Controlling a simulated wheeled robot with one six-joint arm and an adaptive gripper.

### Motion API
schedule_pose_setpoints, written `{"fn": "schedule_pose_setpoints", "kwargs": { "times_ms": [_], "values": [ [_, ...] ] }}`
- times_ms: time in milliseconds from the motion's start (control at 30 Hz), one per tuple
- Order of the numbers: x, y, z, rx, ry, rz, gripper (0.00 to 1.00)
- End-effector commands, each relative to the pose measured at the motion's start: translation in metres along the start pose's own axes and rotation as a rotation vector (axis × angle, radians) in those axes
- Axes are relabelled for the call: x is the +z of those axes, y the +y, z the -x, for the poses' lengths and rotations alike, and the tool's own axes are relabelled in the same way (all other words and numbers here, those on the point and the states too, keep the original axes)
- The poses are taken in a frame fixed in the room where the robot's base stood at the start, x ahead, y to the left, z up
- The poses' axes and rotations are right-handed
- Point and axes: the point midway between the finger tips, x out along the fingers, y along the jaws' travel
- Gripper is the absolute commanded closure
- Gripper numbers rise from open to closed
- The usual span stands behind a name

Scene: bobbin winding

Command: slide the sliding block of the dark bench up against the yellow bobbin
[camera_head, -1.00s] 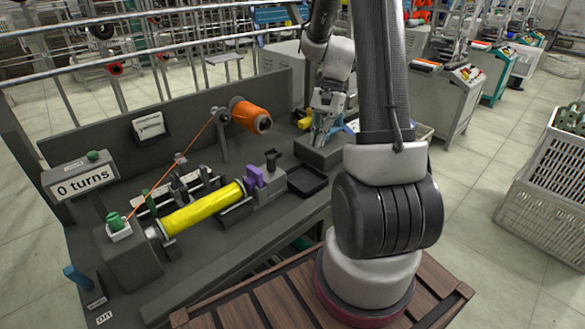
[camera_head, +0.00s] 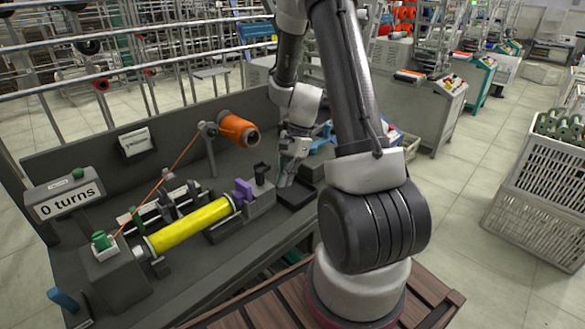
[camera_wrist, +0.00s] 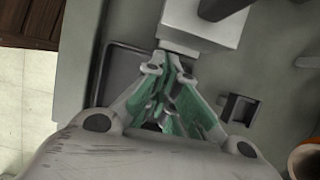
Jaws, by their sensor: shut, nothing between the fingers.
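The yellow bobbin (camera_head: 190,226) lies across the dark bench (camera_head: 190,290). The grey sliding block (camera_head: 259,200), with a purple piece (camera_head: 243,188) on its bobbin side and a dark knob on top, stands just right of the bobbin's right end. I cannot tell whether the purple piece touches the bobbin. My gripper (camera_head: 284,184) is low over the bench, right of the block, on the side away from the bobbin. In the wrist view my gripper (camera_wrist: 172,62) is shut and empty, its tips close to the pale block (camera_wrist: 203,22); contact is unclear.
A dark shallow tray (camera_head: 298,197) lies under and beside my gripper. An orange thread spool (camera_head: 238,130) stands behind, with thread running to the left. A counter (camera_head: 66,200) reads "0 turns". A blue lever (camera_head: 62,299) is at the front left.

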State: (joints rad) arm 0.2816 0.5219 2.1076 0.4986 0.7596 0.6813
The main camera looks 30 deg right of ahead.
Motion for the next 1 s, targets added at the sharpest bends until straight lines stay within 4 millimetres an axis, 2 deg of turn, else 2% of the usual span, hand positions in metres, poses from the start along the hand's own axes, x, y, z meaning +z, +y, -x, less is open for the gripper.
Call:
{"fn": "schedule_pose_setpoints", "kwargs": {
  "times_ms": [200, 567, 833, 1000],
  "values": [
    [0.013, 0.0, -0.005, 0.0, 0.0, -0.001, 1.0],
    [0.015, 0.0, -0.006, 0.0, 0.0, -0.001, 1.0],
    [0.048, 0.0, -0.019, 0.001, 0.0, 0.003, 1.0],
    [0.054, 0.001, -0.021, 0.002, -0.003, -0.002, 1.0]
  ]
}}
